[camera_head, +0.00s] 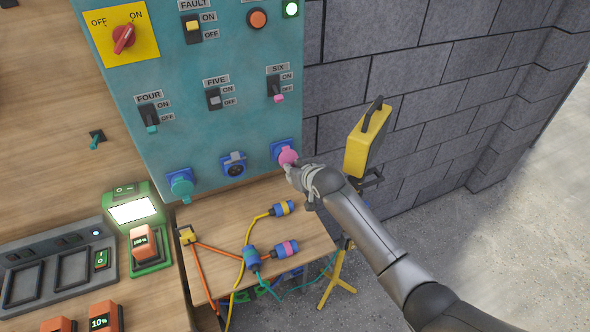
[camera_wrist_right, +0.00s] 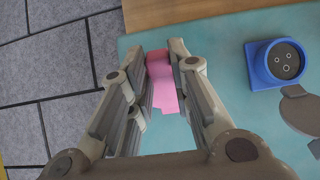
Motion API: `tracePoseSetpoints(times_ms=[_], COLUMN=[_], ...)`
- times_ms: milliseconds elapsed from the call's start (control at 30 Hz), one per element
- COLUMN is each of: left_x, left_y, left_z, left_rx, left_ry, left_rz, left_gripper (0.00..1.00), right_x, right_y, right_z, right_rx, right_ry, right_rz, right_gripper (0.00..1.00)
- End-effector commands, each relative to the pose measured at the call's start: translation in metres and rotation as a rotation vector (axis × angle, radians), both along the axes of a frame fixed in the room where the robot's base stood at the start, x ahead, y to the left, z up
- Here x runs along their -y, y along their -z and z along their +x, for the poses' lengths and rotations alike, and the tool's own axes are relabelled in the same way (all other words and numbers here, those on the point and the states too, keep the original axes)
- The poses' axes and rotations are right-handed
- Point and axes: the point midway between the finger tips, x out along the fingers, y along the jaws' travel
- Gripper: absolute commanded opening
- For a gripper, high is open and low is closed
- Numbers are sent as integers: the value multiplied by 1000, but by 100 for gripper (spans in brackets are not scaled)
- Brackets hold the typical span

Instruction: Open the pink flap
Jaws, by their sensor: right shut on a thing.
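The pink flap (camera_head: 288,156) is on the blue socket at the lower right of the teal panel (camera_head: 222,130), under the switch labelled SIX. My right gripper (camera_head: 292,169) is at the flap's lower edge. In the right wrist view the pink flap (camera_wrist_right: 162,84) is between the two fingers of my right gripper (camera_wrist_right: 160,58), which is shut on it. The fingers hide part of the flap and its socket, so I cannot tell how far it is tilted. My left gripper is not in view.
Beside it is an uncovered blue socket (camera_head: 235,166); further left is a teal-flapped socket (camera_head: 181,184). Below, a small wooden table (camera_head: 213,215) holds several plugs and cables. A yellow stand (camera_head: 368,138) is close right of my arm, by the grey wall (camera_head: 430,80).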

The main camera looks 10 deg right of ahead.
Motion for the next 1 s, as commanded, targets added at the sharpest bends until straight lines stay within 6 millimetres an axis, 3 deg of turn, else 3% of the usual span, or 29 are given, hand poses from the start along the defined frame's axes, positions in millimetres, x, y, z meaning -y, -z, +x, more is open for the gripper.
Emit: tracePoseSetpoints(times_ms=[167, 200, 333, 733, 1000], left_x=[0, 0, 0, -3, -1], left_y=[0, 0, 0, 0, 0], left_z=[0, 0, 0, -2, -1], left_rx=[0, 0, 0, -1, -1], left_ry=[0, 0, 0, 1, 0], left_rz=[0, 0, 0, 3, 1], left_gripper=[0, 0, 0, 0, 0], right_x=[0, 0, 0, 1, 7], right_y=[0, 0, 0, -1, -15], right_z=[0, 0, 0, -2, -20], right_rx=[1, 1, 1, 1, 2], right_ry=[-1, 0, 0, 0, -1], right_rz=[0, 0, 0, 0, 1], right_gripper=[0, 23, 40, 41, 41])
